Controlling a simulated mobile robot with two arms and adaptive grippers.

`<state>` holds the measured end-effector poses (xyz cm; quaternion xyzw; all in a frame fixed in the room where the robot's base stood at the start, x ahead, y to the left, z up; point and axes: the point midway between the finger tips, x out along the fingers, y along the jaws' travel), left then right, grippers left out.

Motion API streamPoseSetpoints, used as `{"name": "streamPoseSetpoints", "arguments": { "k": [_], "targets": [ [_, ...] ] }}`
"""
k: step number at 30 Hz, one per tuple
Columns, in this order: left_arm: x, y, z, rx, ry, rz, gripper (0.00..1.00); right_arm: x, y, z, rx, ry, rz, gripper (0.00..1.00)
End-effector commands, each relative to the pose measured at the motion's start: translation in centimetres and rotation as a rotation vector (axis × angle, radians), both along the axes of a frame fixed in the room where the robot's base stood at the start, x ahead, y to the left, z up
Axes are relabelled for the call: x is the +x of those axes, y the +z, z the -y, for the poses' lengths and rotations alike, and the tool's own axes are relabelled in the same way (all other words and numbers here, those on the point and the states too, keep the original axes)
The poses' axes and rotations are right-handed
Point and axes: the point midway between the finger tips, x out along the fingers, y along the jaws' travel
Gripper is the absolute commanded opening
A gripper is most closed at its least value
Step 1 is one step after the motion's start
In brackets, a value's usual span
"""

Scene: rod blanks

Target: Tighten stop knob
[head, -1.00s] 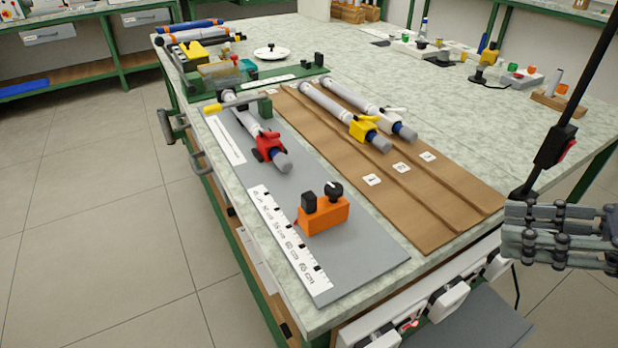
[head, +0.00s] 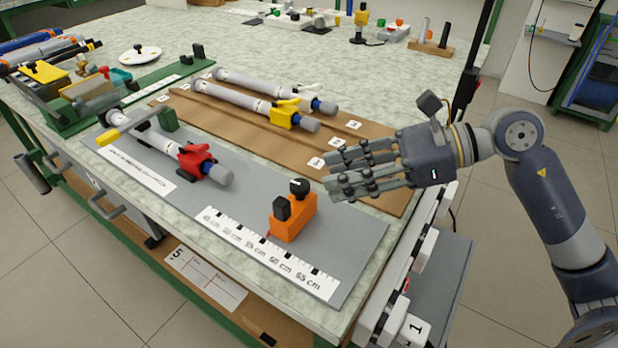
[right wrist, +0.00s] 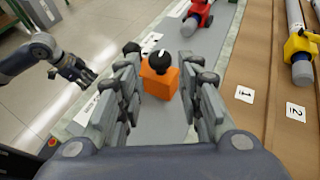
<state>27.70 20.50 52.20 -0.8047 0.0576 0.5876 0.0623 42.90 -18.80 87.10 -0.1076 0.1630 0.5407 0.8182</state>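The orange stop block (head: 294,222) sits on the grey board beside the ruler scale, with a black round knob (head: 299,187) on top and a black upright piece (head: 281,208) at its side. The knob carries a white mark, which shows in the right wrist view (right wrist: 161,58). My right gripper (head: 330,172) is open and empty, to the right of the block and above the wooden board. In the right wrist view the block lies ahead, framed between its fingers. My left gripper (right wrist: 75,72) shows only in the right wrist view, at the far left, away from the block; its opening is unclear.
A rod held by a red clamp (head: 194,158) lies behind the block on the grey board (head: 350,240). The ruler (head: 270,254) runs along the front. Floor is free at left.

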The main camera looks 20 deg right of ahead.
Motion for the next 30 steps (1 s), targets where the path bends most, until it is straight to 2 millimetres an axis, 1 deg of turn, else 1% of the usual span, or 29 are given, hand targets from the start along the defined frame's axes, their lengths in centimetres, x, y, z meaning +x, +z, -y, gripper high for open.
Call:
{"name": "streamPoseSetpoints", "arguments": {
  "k": [1,6,12,16,24,26,27,28,30],
  "targets": [
    [0.0,-0.2,0.0,0.001,0.0,-0.004,0.4,0.2,-0.2,-0.7,0.003,0.003,0.001,0.34],
    [0.2,-1.2,0.0,0.002,-0.001,-0.011,0.4,1.1,-1.0,-2.8,0.002,0.003,0.002,0.34],
    [0.7,-1.5,0.0,0.002,-0.001,-0.004,0.4,1.8,-1.9,-4.3,0.002,0.001,0.001,0.34],
    [0.9,-1.7,0.1,0.002,-0.001,-0.003,0.4,2.0,-2.1,-4.7,0.001,0.001,0.0,0.34],
    [0.9,-1.8,0.1,0.0,0.0,-0.005,0.4,2.0,-2.1,-4.8,0.0,0.0,0.0,0.34],
    [0.8,-1.7,0.1,-0.001,0.0,-0.006,0.4,2.0,-2.1,-4.8,0.0,0.0,0.0,0.2],
    [0.8,-1.7,0.2,-0.001,0.0,-0.007,0.4,2.0,-2.1,-4.8,0.0,0.0,0.0,0.11],
    [0.7,-1.7,0.2,-0.001,0.0,-0.007,0.4,2.0,-2.1,-4.8,0.0,0.0,0.0,0.04],
    [0.6,-1.8,0.2,0.0,0.0,-0.009,0.4,2.0,-2.1,-4.8,0.0,0.0,0.0,0.04]
  ]
}}
